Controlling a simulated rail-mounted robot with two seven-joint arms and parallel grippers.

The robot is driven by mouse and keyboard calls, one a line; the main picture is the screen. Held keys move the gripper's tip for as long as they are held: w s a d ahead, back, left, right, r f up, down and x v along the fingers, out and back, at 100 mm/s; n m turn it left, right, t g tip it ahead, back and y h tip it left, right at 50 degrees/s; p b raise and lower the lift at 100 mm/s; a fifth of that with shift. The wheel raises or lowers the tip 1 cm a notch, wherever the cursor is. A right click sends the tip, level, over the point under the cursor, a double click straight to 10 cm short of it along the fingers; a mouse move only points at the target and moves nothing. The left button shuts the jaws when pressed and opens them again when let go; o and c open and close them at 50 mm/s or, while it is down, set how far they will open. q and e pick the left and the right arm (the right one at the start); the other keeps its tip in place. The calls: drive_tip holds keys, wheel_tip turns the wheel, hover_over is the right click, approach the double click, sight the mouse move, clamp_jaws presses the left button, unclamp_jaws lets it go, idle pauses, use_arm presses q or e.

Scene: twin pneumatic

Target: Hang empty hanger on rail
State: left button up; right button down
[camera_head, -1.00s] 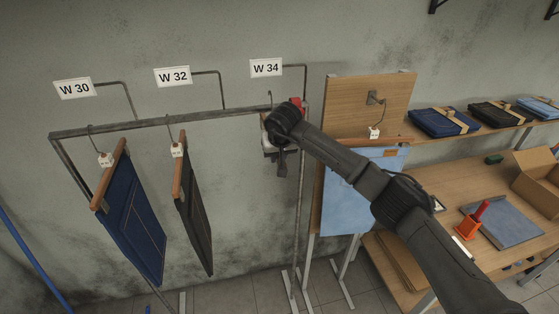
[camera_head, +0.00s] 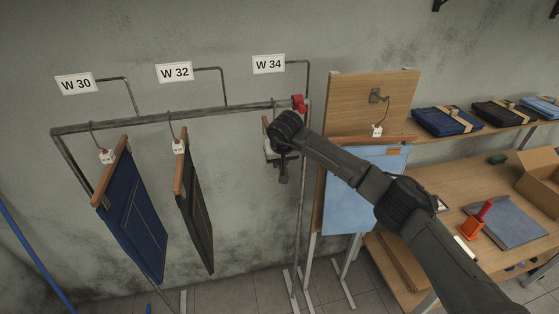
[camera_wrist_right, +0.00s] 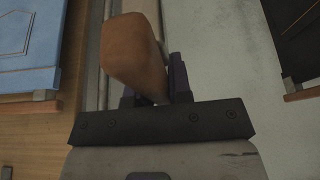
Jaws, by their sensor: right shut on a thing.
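My right gripper (camera_head: 279,150) is shut on the empty wooden hanger (camera_head: 266,125), just below the right end of the rail (camera_head: 232,108), under the W 34 sign. My wrist hides most of the hanger. Its thin hook (camera_head: 273,103) shows at rail height; I cannot tell whether it bears on the rail. In the right wrist view the hanger's rounded brown end (camera_wrist_right: 133,50) sticks out from between the dark fingers (camera_wrist_right: 155,90). No garment shows on it. My left gripper is not in view.
Blue trousers (camera_head: 130,220) and black trousers (camera_head: 196,210) hang further left on the rail. A red piece (camera_head: 299,103) sits at the rail's right end. A wooden board (camera_head: 345,100) with light-blue trousers (camera_head: 350,205) stands close on the right. The rail between W 32 and my gripper is free.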

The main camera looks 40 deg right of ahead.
drive_tip(key=c, duration=1.1)
unclamp_jaws()
drive_tip(key=shift+o, duration=0.7)
drive_tip(key=b+v, duration=0.2)
drive_tip(key=v, duration=1.2)
drive_tip(key=shift+w, duration=0.1)
